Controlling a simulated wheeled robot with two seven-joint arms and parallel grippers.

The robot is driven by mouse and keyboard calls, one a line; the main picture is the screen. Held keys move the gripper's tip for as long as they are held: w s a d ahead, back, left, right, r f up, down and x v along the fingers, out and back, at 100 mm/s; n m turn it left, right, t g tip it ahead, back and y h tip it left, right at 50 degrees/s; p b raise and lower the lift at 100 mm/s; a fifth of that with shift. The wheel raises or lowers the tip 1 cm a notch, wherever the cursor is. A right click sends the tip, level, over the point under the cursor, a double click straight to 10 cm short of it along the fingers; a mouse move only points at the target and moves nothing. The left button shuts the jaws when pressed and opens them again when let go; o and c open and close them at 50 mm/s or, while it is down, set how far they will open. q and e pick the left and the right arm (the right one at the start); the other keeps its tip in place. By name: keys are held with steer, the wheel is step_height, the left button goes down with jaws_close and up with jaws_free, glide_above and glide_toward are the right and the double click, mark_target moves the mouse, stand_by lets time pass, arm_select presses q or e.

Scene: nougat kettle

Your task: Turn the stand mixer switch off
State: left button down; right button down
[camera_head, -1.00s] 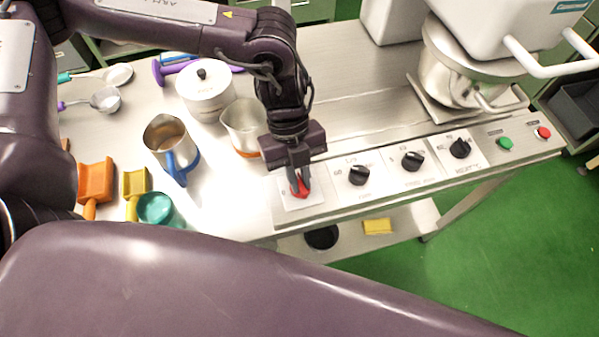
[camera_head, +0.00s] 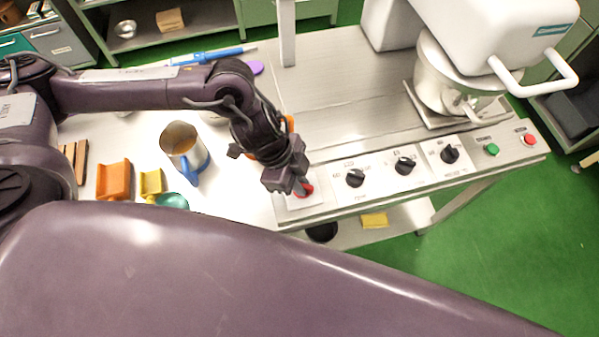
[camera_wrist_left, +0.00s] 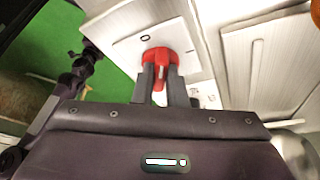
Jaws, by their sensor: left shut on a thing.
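The red switch knob (camera_head: 306,189) sits on a white plate (camera_head: 304,203) at the left end of the control strip on the table's front edge. In the left wrist view the red knob (camera_wrist_left: 160,55) has its raised grip between the two fingers. My left gripper (camera_head: 299,188) is shut on it, tilted over the plate. The fingers partly hide the knob and its markings, so its exact setting is unclear. The white stand mixer (camera_head: 480,35) stands at the back right. A dark arm part, perhaps my right gripper (camera_wrist_left: 85,60), shows at the left wrist view's left.
Black knobs (camera_head: 355,178), a green button (camera_head: 491,150) and a red button (camera_head: 529,139) lie along the strip to the right. A metal jug (camera_head: 183,148), orange scoop (camera_head: 114,180) and yellow scoop (camera_head: 151,183) are left of my gripper. The table's back middle is clear.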

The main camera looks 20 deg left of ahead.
arm_select(q)
steer(key=n+p, duration=0.1)
steer(key=n+t+p, duration=0.1)
steer(key=n+p, duration=0.2)
steer(key=p, duration=0.1)
steer(key=shift+s+d+r+n+t, duration=0.1)
steer(key=shift+r+n+t, duration=0.15)
steer(key=shift+n+t, duration=0.15)
steer(key=shift+f+n+t+y+p, duration=0.1)
steer(key=shift+n+t+y+p, duration=0.2)
steer(key=shift+n+p, duration=0.45)
steer(key=c, duration=1.5)
jaws_free()
steer(key=shift+f, duration=0.1)
steer(key=shift+o, duration=0.2)
steer(key=v, duration=0.7)
steer(key=shift+r, duration=0.4)
